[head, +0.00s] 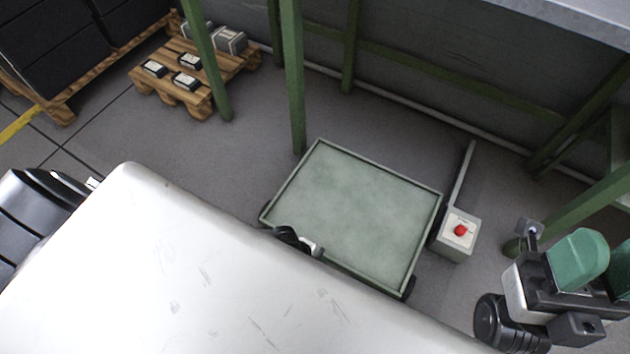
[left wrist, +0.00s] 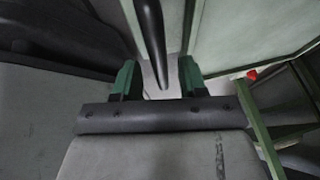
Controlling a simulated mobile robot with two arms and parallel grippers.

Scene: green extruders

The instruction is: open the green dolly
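The green dolly (head: 350,205) has a flat, pale green top with a raised rim and stands on the floor in the middle of the head view. A black curved piece (head: 287,236) with a light end shows at its near edge, partly hidden by a large white surface. In the left wrist view, my left gripper (left wrist: 159,80) has its green fingers apart. A dark bar (left wrist: 152,40) comes down from the top, its lower end between or just beyond the fingers; I cannot tell contact. My right gripper (head: 600,264) is at the lower right, green fingers apart and empty.
A grey box with a red button (head: 460,230) stands just right of the dolly. Green table legs (head: 292,75) rise behind it. A wooden pallet (head: 205,95) with several small boxes is at upper left. Floor (head: 220,155) left of the dolly is clear.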

